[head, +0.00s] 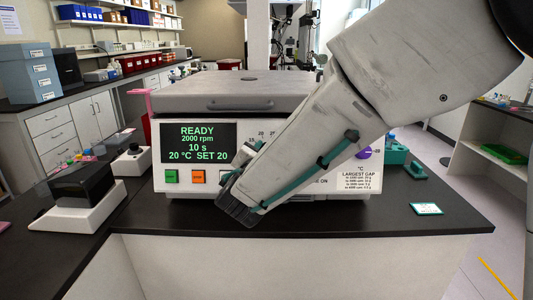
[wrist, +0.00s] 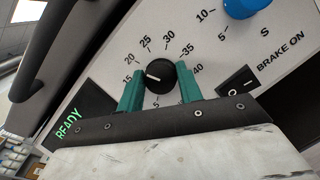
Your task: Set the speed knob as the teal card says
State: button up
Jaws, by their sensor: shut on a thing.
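The black speed knob (wrist: 161,84) sits on the machine's sloped panel, among printed numbers from 5 to 40. Its white pointer lies toward the 15 to 20 side of the scale. My gripper (wrist: 158,76) has its teal fingers on either side of the knob, shut on it. In the head view my arm and gripper hide this knob. The display (head: 198,146) on the cell processor (head: 330,190) reads READY, 2000 rpm, 10 s, 20 °C SET 20. The teal-edged card (head: 426,209) lies flat on the bench at right; its writing is too small to read.
A blue knob (wrist: 240,8) and a brake switch (wrist: 238,81) are close to my gripper. A purple knob (head: 363,153) shows right of my arm. A green button (head: 171,176) and an orange button (head: 198,176) sit under the display. The bench (head: 450,225) is clear around the card.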

jog(key=shift+m, duration=0.7)
jog(key=o, duration=1)
jog(key=shift+v, duration=3.9)
jog(key=shift+a, duration=0.1)
